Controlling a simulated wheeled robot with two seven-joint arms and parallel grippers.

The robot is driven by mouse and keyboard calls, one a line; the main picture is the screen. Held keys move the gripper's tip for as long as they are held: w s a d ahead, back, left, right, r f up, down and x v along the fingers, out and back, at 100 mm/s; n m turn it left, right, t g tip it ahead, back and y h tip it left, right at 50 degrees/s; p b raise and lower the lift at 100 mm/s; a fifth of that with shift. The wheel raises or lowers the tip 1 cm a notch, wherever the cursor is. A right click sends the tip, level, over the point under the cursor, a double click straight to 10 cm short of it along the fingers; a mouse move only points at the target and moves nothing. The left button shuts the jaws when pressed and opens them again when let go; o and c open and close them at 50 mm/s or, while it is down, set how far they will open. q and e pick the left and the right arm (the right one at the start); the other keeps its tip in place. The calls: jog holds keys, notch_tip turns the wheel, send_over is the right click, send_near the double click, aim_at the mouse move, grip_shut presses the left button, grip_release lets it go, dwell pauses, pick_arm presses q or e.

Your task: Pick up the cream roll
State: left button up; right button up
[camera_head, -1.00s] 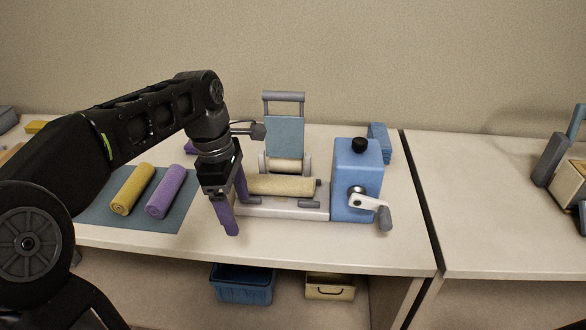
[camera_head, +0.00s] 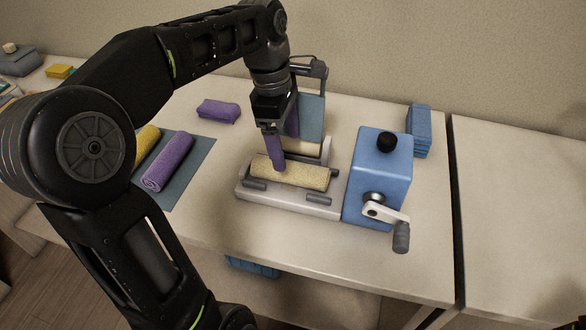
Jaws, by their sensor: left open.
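The cream roll (camera_head: 305,176) lies level across the grey base (camera_head: 317,207) of a crank machine. My left gripper (camera_head: 285,151), with purple fingers, is open over the roll's left part. The near fingertip overlaps the roll's upper edge in the picture, and the other finger is farther back. I cannot tell whether either finger touches the roll. The roll is not held. Another pale roller (camera_head: 304,147) shows partly behind it, under a blue-grey panel. My right gripper is not in view.
The blue crank box (camera_head: 377,178) stands right of the roll, its handle (camera_head: 401,235) jutting forward. A purple roll (camera_head: 168,162) and a yellow roll (camera_head: 148,138) lie on a dark mat (camera_head: 199,160). A folded purple cloth (camera_head: 218,110) and blue stack (camera_head: 419,130) stand farther back.

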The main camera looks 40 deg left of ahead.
aim_at(290, 163)
pick_arm(q)
jog(key=shift+w+d+f, duration=0.1)
jog(key=shift+d+f, duration=0.05)
jog(key=shift+f, duration=1)
jog(key=shift+w+d+f+p, duration=0.1)
jog(key=shift+d+f+p, duration=0.1)
jog(key=shift+f, duration=1.1)
jog(key=shift+w+d+f+p, duration=0.1)
jog(key=shift+d+f+p, duration=0.05)
jog(key=shift+f, duration=1.15)
jog(key=c, duration=1.7)
jog(key=shift+r, duration=0.15)
